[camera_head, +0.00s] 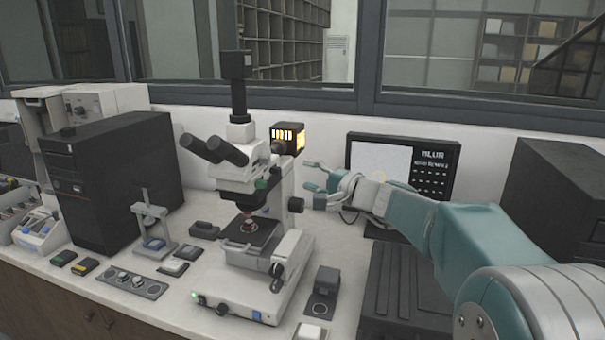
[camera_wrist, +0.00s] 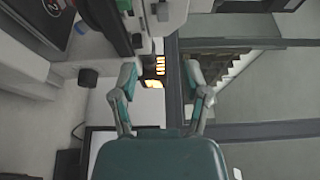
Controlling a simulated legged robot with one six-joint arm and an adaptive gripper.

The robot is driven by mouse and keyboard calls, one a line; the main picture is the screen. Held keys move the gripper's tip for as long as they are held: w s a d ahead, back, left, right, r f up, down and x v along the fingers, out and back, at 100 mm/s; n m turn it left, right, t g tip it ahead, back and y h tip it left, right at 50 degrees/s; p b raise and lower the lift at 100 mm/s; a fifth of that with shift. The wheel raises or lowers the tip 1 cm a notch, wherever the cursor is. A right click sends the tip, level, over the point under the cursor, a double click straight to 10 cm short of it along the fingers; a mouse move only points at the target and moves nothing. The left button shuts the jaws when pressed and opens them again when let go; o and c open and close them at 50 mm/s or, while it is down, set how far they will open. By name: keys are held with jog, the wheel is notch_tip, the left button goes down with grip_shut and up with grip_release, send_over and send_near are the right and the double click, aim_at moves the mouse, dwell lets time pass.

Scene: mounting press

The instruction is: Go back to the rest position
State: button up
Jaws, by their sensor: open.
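My gripper (camera_head: 316,184) is open and empty in the head view. It is held in the air just right of the microscope, in front of the monitor. Its two fingers (camera_wrist: 162,80) are spread apart in the wrist view, with the glowing lamp housing of the microscope seen between them. The white microscope (camera_head: 240,172) stands upright on the bench, with black eyepieces and a dark camera tube on top. I cannot tell from the head view whether a finger touches the focus knob (camera_head: 296,205).
A mounting press (camera_head: 150,222) stands left of the microscope, beside a black computer tower (camera_head: 115,175). The monitor (camera_head: 405,163) is behind my gripper. A black box (camera_head: 560,195) stands at the right. Small boxes lie on the white bench (camera_head: 175,300). Windows (camera_head: 470,50) are behind.

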jog(key=s+f+n+g+h, duration=0.2)
jog(key=s+f+n+g, duration=0.1)
jog(key=s, duration=0.7)
jog(key=s+f+n+g+h, duration=0.2)
jog(key=s+f, duration=0.1)
jog(key=s, duration=0.6)
jog(key=s+d+f+n+h, duration=0.1)
jog(key=s+d+f+h, duration=0.2)
jog(key=s, duration=0.3)
jog(key=s+d+f+n+g+h, duration=0.1)
jog(key=s+d+f+h, duration=0.2)
jog(key=s, duration=0.3)
jog(key=s+d+f+n+h, duration=0.1)
jog(key=s+d+f+h, duration=0.2)
jog(key=s+d, duration=0.1)
jog(key=shift+s+d+f+n+g, duration=0.3)
jog(key=shift+s+d+f, duration=0.1)
jog(key=shift+s, duration=0.5)
